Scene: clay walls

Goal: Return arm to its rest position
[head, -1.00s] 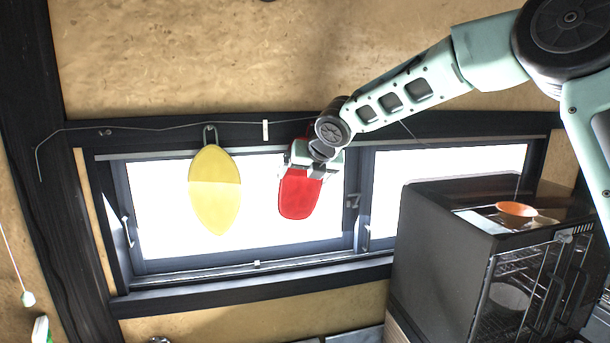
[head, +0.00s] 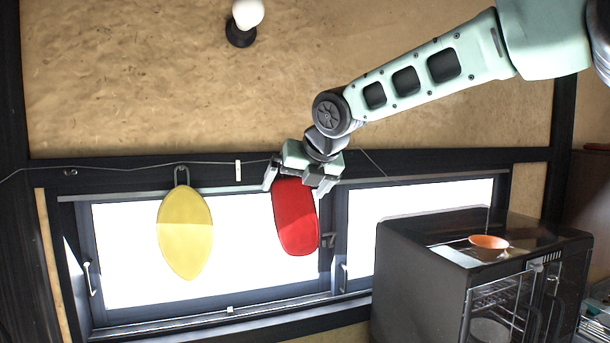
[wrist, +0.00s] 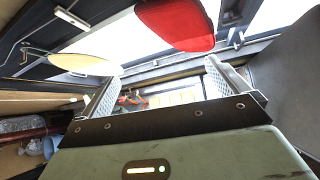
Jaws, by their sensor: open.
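My gripper (head: 300,182) is at the top of a red oval board (head: 297,222) that hangs in front of the window. Its fingers are spread to either side of the board's upper end in the head view. In the wrist view my gripper (wrist: 163,90) is open with nothing between its fingers. The red board (wrist: 180,22) shows there beyond the fingertips, so it is apart from them. My arm reaches in from the upper right.
A yellow oval board (head: 185,232) hangs left of the red one from a hook on the dark beam. A thin wire runs along the beam. A black oven (head: 425,270) with an orange bowl (head: 489,242) on top stands at the lower right. A lamp (head: 246,18) is on the wall above.

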